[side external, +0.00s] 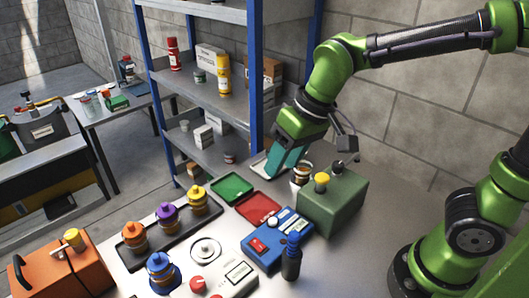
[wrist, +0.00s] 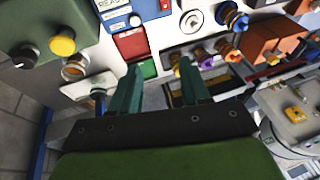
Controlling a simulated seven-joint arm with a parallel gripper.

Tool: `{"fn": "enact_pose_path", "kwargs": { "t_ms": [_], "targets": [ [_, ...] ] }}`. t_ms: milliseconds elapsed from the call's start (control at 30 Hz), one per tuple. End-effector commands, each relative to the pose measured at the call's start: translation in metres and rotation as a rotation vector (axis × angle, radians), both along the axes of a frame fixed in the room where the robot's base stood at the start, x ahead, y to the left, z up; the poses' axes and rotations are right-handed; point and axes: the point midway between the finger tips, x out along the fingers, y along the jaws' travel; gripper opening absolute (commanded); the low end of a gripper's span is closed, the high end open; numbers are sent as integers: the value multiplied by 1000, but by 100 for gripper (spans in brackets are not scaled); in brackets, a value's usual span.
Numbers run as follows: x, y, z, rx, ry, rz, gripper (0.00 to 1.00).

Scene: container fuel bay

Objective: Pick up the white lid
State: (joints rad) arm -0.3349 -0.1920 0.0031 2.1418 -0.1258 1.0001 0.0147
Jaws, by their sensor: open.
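A round white disc with a dark centre, which looks like the white lid (side external: 206,250), lies flat on the steel table, between the black tray and the white device. It also shows at the top of the wrist view (wrist: 192,21). My gripper (side external: 279,166) is at the back of the table, above and behind the green box, well apart from the lid. In the wrist view its two teal fingers (wrist: 160,68) are spread with nothing between them. The lid is uncovered in both views.
A black tray (side external: 150,257) holds orange, purple and yellow capped containers. A blue device (side external: 268,251), dark bottle (side external: 291,262), white device (side external: 216,286), red tray (side external: 257,207), green tray (side external: 232,188) and green box (side external: 333,208) crowd the table. Blue-posted shelves (side external: 256,75) stand behind.

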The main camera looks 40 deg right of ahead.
Motion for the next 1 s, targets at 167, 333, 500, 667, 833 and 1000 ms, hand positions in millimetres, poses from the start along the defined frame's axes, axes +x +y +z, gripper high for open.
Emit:
{"fn": "enact_pose_path", "kwargs": {
  "t_ms": [167,333,500,667,833,1000],
  "targets": [
    [39,71,-26,-104,102,151,46],
    [64,125,-49,-191,147,230,46],
    [85,144,-45,-228,137,222,46],
    [86,141,-49,-236,144,200,46],
    [90,142,-84,-236,147,200,46],
    [94,143,-121,-235,146,200,46]
  ]
}}
